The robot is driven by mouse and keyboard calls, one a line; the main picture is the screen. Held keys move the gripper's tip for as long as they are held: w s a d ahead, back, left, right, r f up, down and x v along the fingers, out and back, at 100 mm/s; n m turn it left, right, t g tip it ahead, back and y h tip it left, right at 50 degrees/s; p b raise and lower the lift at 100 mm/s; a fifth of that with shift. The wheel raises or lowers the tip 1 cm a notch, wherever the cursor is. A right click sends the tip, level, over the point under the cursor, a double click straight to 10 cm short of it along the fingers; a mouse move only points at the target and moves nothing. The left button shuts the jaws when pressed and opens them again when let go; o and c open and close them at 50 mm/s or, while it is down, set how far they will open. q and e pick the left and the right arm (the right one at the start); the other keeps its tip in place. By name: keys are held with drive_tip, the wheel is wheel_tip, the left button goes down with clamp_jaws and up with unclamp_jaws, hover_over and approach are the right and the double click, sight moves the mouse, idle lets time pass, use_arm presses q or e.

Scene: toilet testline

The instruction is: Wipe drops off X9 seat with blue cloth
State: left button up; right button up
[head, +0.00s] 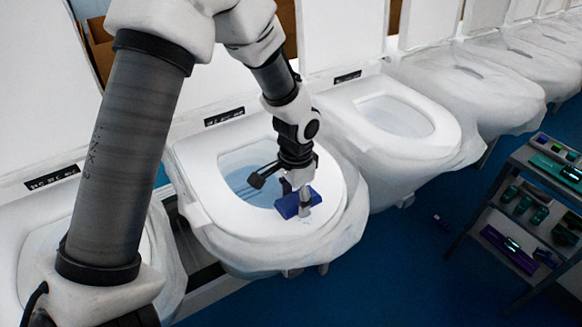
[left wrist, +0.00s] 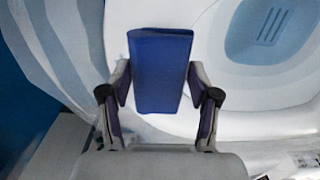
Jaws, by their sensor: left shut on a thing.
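A white toilet seat (head: 228,218) is in the middle of the head view, with water in the bowl below it. The dark label behind it is too small to read, so I cannot confirm X9. My left gripper (head: 297,198) is over the seat's front right part, shut on the blue cloth (head: 284,207), a folded block. In the left wrist view the cloth (left wrist: 160,68) sits between both fingers of my left gripper (left wrist: 159,84), with the white seat (left wrist: 215,88) behind. I cannot tell whether the cloth touches the seat. No drops are clearly visible. My right gripper is out of view.
Another toilet (head: 400,125) stands close on the right, and a row continues behind it. One more toilet (head: 40,245) is at the left. A grey shelf rack (head: 512,160) with small dark and green items stands at the right. Blue floor (head: 400,240) lies open in front.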

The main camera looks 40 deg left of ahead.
use_arm(q)
drive_tip(key=r, duration=0.1)
drive_tip(key=r+p, duration=0.2)
drive_tip(key=shift+s+d+r, duration=0.1)
drive_tip(key=shift+d+r, duration=0.15)
drive_tip(key=shift+r, duration=0.1)
drive_tip(key=shift+a+r+p, duration=0.2)
drive_tip(key=shift+r+p, duration=0.8)
drive_tip(key=shift+p, duration=0.25)
drive_tip(key=shift+r+p, duration=0.55)
drive_tip(key=shift+d+r, duration=0.1)
drive_tip(key=shift+r, duration=0.05)
